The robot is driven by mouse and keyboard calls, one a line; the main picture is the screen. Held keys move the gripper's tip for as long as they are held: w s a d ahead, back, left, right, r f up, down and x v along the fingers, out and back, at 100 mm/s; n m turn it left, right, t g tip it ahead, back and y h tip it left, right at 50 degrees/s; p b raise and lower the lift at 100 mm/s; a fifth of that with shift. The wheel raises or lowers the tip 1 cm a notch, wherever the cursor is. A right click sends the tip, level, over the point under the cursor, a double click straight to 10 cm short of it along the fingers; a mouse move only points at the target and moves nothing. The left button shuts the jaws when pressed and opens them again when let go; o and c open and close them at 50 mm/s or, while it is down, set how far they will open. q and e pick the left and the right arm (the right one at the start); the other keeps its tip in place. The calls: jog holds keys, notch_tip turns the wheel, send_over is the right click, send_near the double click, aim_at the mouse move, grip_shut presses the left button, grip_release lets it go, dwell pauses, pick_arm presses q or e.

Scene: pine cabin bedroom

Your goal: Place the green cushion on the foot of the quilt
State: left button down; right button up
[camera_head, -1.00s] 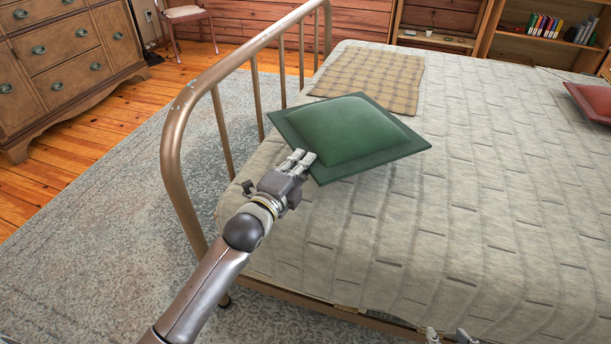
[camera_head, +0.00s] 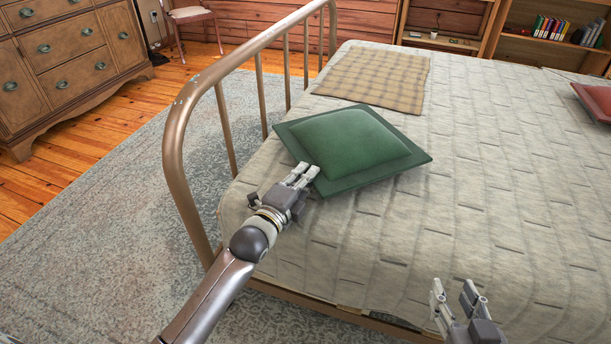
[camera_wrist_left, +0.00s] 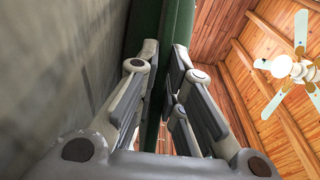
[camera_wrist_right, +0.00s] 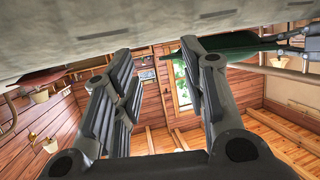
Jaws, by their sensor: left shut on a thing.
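The green cushion (camera_head: 355,143) is over the quilt (camera_head: 490,190), near the metal bed-end rail. My left gripper (camera_head: 305,176) is shut on the cushion's near left edge; in the left wrist view the cushion's green edge (camera_wrist_left: 164,30) runs between its fingers. The cushion lies nearly flat, at or just above the quilt; I cannot tell whether its whole underside touches. My right gripper (camera_head: 458,298) is open and empty over the near side of the bed. In the right wrist view its fingers (camera_wrist_right: 160,85) stand apart, with the cushion (camera_wrist_right: 240,45) beyond.
A plaid folded blanket (camera_head: 375,80) lies on the quilt behind the cushion. A red cushion (camera_head: 597,100) is at the right. The brass bed rail (camera_head: 185,110) stands left of the cushion. The quilt's middle is clear.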

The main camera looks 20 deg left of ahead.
pick_arm(q)
jog(key=c, duration=1.9)
grip_release()
jog(key=shift+f, duration=0.15)
jog(key=o, duration=0.4)
jog(key=shift+c, duration=0.2)
pick_arm(e)
jog(key=shift+r, duration=0.2)
pick_arm(q)
jog(key=shift+s, duration=0.3)
jog(key=s, duration=0.3)
jog(key=s+a+p, duration=0.1)
jog(key=s, duration=0.2)
jog(key=s+a+p, duration=0.1)
jog(key=s, duration=0.2)
jog(key=shift+s, duration=0.3)
jog(key=shift+s+a, duration=0.2)
jog(key=shift+s, duration=0.6)
pick_arm(e)
jog(key=s+d+f+g+h, duration=0.1)
jog(key=s+d+f+g, duration=0.2)
jog(key=s+f+g, duration=0.3)
jog(key=shift+s+d+f+h, duration=0.15)
jog(key=shift+s+f+h, duration=0.25)
jog(key=shift+s+f, duration=0.65)
jog(key=shift+w+f, duration=0.1)
